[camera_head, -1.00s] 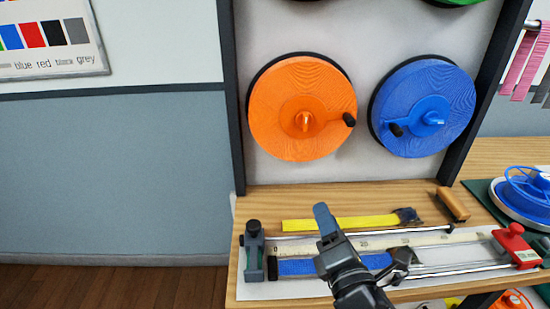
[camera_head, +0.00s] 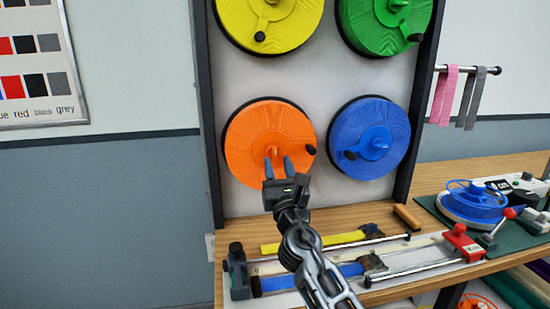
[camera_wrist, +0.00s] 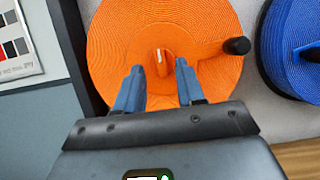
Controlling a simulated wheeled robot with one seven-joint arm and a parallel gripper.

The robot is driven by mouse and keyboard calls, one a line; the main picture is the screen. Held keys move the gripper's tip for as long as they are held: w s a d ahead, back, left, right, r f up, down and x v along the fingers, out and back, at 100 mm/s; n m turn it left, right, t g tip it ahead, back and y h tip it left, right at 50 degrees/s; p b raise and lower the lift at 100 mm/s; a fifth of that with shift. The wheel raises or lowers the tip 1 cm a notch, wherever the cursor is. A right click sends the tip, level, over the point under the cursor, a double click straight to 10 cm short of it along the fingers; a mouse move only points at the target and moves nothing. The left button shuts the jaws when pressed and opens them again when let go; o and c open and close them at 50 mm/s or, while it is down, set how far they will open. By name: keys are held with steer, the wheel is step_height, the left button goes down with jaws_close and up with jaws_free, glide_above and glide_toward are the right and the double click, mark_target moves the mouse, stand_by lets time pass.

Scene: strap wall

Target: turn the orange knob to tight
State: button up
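The orange reel (camera_head: 245,135) hangs on the pale panel, with a raised orange knob (camera_wrist: 163,58) at its centre and a black crank handle (camera_head: 309,150) at its right edge. The knob has a pale line on it in the wrist view. My gripper (camera_head: 278,164) is open, with its two blue fingers pointing at the reel. In the wrist view my gripper (camera_wrist: 160,68) has the knob lined up between and just beyond its fingertips. The fingers look apart from the knob. In the head view they partly cover it. No tight marking is readable.
A blue reel (camera_head: 355,125) hangs close on the right; yellow (camera_head: 240,30) and green (camera_head: 370,30) reels hang above. The wooden bench (camera_head: 335,215) below holds yellow and blue straps and metal rods. A dark frame post (camera_head: 204,110) stands left of the orange reel.

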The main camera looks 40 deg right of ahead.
mark_target(274, 153)
steer(key=shift+x, duration=1.3)
steer(key=shift+c, duration=0.2)
jaws_close()
